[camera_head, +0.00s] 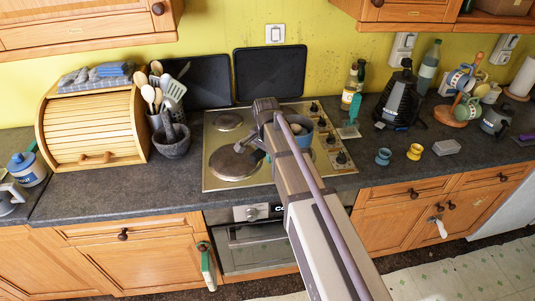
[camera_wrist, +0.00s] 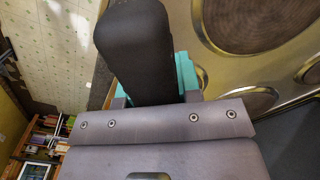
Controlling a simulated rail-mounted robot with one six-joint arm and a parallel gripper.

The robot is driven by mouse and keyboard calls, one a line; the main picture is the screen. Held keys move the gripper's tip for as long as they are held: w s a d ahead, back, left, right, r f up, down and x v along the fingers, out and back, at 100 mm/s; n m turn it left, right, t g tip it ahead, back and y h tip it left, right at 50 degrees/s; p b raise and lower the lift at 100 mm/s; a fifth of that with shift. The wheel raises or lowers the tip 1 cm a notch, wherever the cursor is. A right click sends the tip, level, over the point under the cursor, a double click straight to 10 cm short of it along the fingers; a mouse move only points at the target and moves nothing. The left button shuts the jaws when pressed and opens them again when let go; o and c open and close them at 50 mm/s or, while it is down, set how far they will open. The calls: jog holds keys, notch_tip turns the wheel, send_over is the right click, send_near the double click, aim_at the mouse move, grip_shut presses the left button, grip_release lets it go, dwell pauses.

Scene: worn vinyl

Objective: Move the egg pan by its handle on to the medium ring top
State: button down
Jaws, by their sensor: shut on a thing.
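A small blue pan (camera_head: 306,138), which I take as the egg pan, shows on the right part of the hob in the head view, partly hidden behind my arm. In the wrist view my gripper (camera_wrist: 152,82), with teal pads, is shut on a thick black handle (camera_wrist: 135,42). The pan's body is out of the wrist view. The hob (camera_head: 212,178) has a large dark ring (camera_head: 235,164) at front left and a smaller ring (camera_head: 228,120) at back left. I cannot tell which ring is the medium one, nor whether the pan touches the hob.
A stone mortar (camera_head: 172,142) and a utensil pot stand left of the hob. Two dark trays (camera_head: 270,72) lean against the wall behind. Control knobs (camera_head: 341,158) line the hob's right edge. Blue and yellow egg cups (camera_head: 414,152) stand to the right. The front left ring looks clear.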

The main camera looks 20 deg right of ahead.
jog(key=shift+d+f+b, duration=0.1)
jog(key=shift+f+b, duration=2.9)
jog(key=c, duration=0.7)
grip_release()
jog(key=shift+s, duration=0.1)
jog(key=shift+c, duration=0.2)
jog(key=shift+r, duration=0.15)
jog(key=shift+r+p, duration=3.9)
jog(key=shift+p, duration=0.15)
